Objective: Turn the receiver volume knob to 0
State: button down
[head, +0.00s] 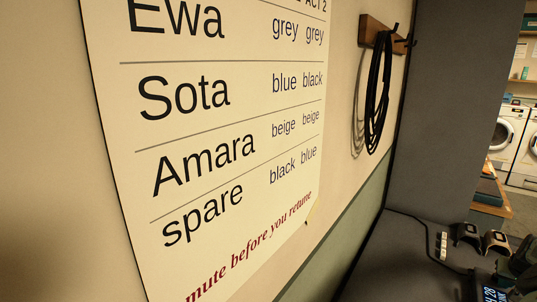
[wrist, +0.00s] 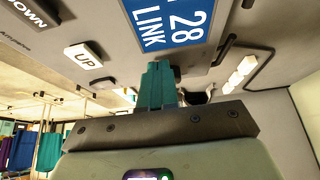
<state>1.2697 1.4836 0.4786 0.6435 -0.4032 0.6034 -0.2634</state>
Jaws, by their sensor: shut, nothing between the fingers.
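My gripper (wrist: 158,68) shows in the wrist view, its teal fingers together with nothing between them. They point at a grey panel with a blue display (wrist: 170,22) reading "28" and "LINK", and a white UP button (wrist: 84,55). A DOWN button (wrist: 30,12) is at the top left corner. The fingertips are close below the display in the picture; I cannot tell whether they touch the panel. A dark shape just right of the fingers is partly hidden, and I cannot make out the volume knob for certain. A small blue display (head: 493,293) also shows in the head view's bottom right.
The head view is mostly a wall chart (head: 215,130) of names and colours. A coiled black cable (head: 377,95) hangs from a wooden rack (head: 380,34). A white strip (head: 443,246) and dark devices (head: 467,234) sit on the grey surface at lower right. Washing machines (head: 527,145) stand beyond.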

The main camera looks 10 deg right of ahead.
jog(key=shift+s+a, duration=0.2)
jog(key=shift+s, duration=0.1)
jog(key=shift+r, duration=3)
jog(key=shift+w+a+r, duration=0.1)
jog(key=shift+w+a, duration=0.25)
jog(key=shift+w, duration=0.2)
jog(key=shift+w+a, duration=0.3)
jog(key=shift+w, duration=0.25)
jog(key=shift+f, duration=3.15)
